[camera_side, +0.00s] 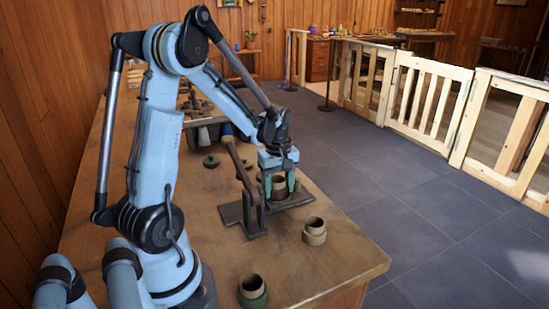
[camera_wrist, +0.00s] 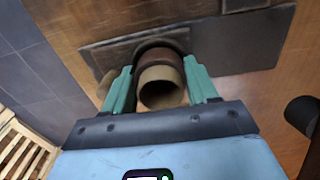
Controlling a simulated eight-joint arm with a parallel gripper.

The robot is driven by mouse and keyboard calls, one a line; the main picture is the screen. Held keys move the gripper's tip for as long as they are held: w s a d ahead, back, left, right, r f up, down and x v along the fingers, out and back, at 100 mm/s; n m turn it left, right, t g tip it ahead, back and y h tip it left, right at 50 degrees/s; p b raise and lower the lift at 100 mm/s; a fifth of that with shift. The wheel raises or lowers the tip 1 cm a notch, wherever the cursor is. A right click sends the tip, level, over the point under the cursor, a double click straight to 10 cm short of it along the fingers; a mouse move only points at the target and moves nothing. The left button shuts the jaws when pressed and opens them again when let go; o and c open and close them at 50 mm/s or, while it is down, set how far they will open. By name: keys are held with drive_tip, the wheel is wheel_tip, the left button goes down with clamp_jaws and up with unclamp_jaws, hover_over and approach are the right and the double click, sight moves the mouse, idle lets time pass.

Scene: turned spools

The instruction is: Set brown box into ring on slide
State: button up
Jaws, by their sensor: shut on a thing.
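The brown box (camera_wrist: 165,62) is a round, turned brown piece with a hollow tan neck (camera_wrist: 160,88) facing the wrist camera. My gripper (camera_wrist: 162,88) has its two green fingers shut on its sides. In the side view my gripper (camera_side: 279,187) points down with the brown box (camera_side: 279,182) between its fingers, over the dark slide (camera_side: 296,199). The slide (camera_wrist: 240,45) also lies below it in the wrist view. A dark curved rim, likely the ring (camera_wrist: 152,44), shows just behind the box. I cannot tell whether the box is inside it or above it.
A dark upright lever stand (camera_side: 253,205) rises at the slide's left end, close to my gripper.

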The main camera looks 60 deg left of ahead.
drive_tip(key=o, duration=1.1)
drive_tip(key=shift+r, duration=4.2)
